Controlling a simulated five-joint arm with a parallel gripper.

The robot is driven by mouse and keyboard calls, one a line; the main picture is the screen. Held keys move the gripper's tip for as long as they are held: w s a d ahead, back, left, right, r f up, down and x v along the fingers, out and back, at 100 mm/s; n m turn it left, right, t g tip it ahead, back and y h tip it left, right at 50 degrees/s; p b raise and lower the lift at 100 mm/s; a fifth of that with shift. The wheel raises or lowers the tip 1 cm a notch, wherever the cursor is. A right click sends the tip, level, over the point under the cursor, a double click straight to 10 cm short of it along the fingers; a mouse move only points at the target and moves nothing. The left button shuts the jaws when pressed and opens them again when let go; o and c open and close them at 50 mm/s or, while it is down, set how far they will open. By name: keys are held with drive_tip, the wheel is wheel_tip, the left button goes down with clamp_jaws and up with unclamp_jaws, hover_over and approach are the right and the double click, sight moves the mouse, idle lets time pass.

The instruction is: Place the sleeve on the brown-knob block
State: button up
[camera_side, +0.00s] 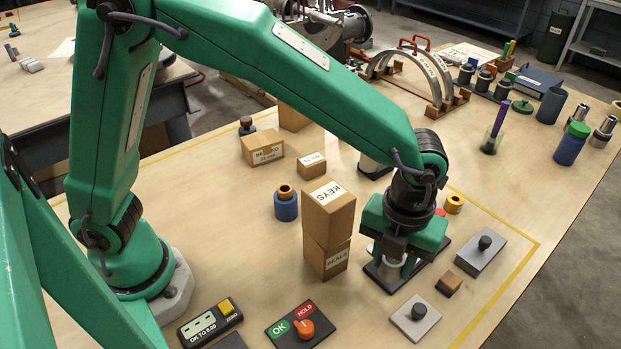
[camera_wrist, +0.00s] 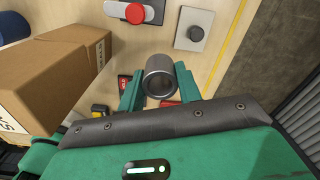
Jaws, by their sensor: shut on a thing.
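The sleeve is a silver metal ring-shaped cylinder (camera_wrist: 159,64), held between the two green fingers of my gripper (camera_wrist: 159,84) in the wrist view. In the side view my gripper (camera_side: 394,260) points down, with the sleeve (camera_side: 388,275) low between its fingers, over a dark flat plate (camera_side: 377,276). I cannot tell whether the sleeve touches the plate. A grey block with a dark round knob (camera_side: 481,254) lies to the right of the gripper. Another (camera_side: 414,319) lies nearer the front.
Stacked cardboard boxes (camera_side: 328,225) stand close left of my gripper, a tall obstacle. A brass ring (camera_side: 454,204) sits behind. A switch panel with an orange knob (camera_side: 300,325) is at the front.

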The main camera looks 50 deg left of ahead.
drive_tip(key=w+a+r+n, duration=0.1)
drive_tip(key=w+a+n, duration=0.1)
drive_tip(key=w+a, duration=0.45)
drive_tip(key=w+a+r+n, duration=0.1)
drive_tip(key=w+a+n, duration=0.2)
drive_tip(key=a, duration=0.7)
drive_tip(key=w+a+r+n, duration=0.1)
drive_tip(key=w+a+n, duration=0.1)
drive_tip(key=w+a, duration=0.5)
drive_tip(key=n, duration=0.7)
hover_over(246, 119)
wheel_tip(246, 119, down, 4)
drive_tip(key=shift+a+f, duration=0.1)
drive_tip(key=shift+a, duration=0.05)
drive_tip(key=shift+f, duration=2)
drive_tip(key=shift+f, duration=0.15)
drive_tip(key=o, duration=1.1)
